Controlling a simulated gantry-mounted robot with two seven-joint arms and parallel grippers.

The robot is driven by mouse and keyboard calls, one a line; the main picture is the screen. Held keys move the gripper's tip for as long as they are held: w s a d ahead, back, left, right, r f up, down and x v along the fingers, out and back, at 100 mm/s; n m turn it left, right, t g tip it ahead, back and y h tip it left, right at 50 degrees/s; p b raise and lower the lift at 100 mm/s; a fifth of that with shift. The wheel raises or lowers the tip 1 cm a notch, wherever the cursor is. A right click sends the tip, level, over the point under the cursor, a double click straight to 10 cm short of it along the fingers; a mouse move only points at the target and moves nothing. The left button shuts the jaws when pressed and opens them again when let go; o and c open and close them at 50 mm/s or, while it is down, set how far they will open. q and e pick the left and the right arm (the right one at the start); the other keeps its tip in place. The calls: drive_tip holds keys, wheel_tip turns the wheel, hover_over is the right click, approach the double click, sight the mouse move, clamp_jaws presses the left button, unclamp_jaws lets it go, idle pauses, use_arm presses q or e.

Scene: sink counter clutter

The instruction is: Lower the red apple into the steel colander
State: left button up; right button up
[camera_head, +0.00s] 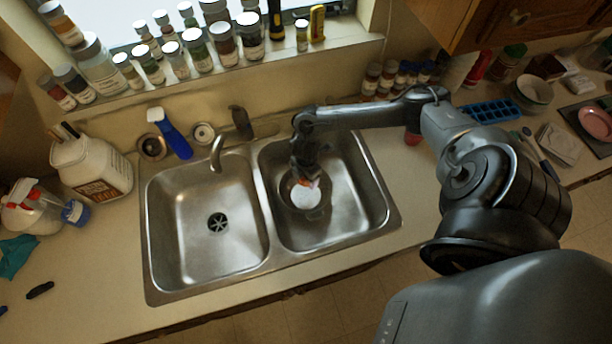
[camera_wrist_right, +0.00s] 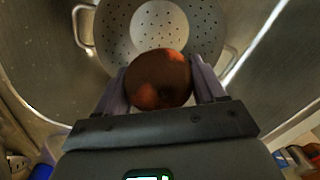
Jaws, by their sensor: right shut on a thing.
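The red apple (camera_wrist_right: 159,79) is held between the two fingers of my right gripper (camera_wrist_right: 161,72), one finger on each side. In the head view, only a small reddish bit of the apple (camera_head: 307,182) shows below the right gripper (camera_head: 305,168). The steel colander (camera_head: 304,211) sits upright in the right sink basin. Its perforated wall (camera_wrist_right: 203,28) and a handle show beyond the apple in the wrist view. The apple overlaps the near side of the colander there; its exact height above the colander is hard to tell. My left gripper is out of view.
The left basin (camera_head: 190,225) is empty, with a divider between the basins. The faucet (camera_head: 217,152) stands behind it. Several jars line the sill. A blue ice tray (camera_head: 490,111) lies at right.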

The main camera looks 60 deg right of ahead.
drive_tip(key=shift+f+b, duration=0.75)
drive_tip(key=shift+f, duration=0.4)
drive_tip(key=shift+f+b, duration=1.7)
drive_tip(key=shift+f, duration=0.8)
drive_tip(key=shift+f, duration=0.25)
drive_tip(key=shift+f+b, duration=0.55)
drive_tip(key=shift+b, duration=0.05)
drive_tip(key=shift+f+b, duration=0.35)
drive_tip(key=shift+f, duration=0.15)
drive_tip(key=shift+f+b, duration=0.4)
drive_tip(key=shift+f, duration=0.15)
drive_tip(key=shift+f+b, duration=0.35)
drive_tip(key=shift+f, duration=0.15)
